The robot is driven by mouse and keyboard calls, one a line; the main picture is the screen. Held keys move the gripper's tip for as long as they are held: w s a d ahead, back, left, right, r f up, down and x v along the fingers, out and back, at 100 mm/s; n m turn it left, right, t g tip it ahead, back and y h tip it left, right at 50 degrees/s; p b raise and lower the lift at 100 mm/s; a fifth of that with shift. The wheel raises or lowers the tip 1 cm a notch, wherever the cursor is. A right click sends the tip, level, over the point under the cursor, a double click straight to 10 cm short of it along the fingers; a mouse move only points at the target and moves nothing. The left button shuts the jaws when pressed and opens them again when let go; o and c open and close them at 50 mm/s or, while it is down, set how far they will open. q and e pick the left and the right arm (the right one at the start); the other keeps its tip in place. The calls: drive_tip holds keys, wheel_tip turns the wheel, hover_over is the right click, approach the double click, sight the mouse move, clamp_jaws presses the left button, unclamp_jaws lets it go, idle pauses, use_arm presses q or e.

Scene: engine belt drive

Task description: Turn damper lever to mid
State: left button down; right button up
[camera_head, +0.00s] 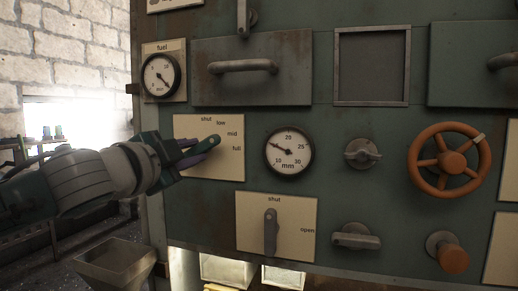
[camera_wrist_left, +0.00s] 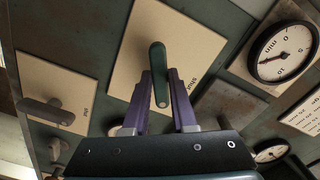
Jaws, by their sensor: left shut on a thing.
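The damper lever (camera_head: 208,144) is a dark green handle on a cream plate (camera_head: 212,174) marked shut, low, mid and full. Its free end points right and slightly up, toward the mid and full labels; I cannot tell the exact mark. My left gripper (camera_head: 195,151) is shut on the lever and hides its pivot in the head view. In the left wrist view the lever (camera_wrist_left: 158,72) stands between the two purple fingers (camera_wrist_left: 162,102). My right gripper is not in view.
A round mm gauge (camera_head: 288,152) is right of the plate, and a fuel gauge (camera_head: 161,76) is above it. A grey lever (camera_head: 270,232) on a shut/open plate is below. A knob (camera_head: 362,154) and an orange handwheel (camera_head: 449,161) are farther right. A drawer handle (camera_head: 243,66) juts out above.

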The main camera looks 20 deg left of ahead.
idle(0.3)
use_arm(q)
drive_tip(key=c, duration=0.7)
unclamp_jaws()
drive_tip(key=shift+s+b, duration=0.35)
drive_tip(key=shift+s, duration=4.6)
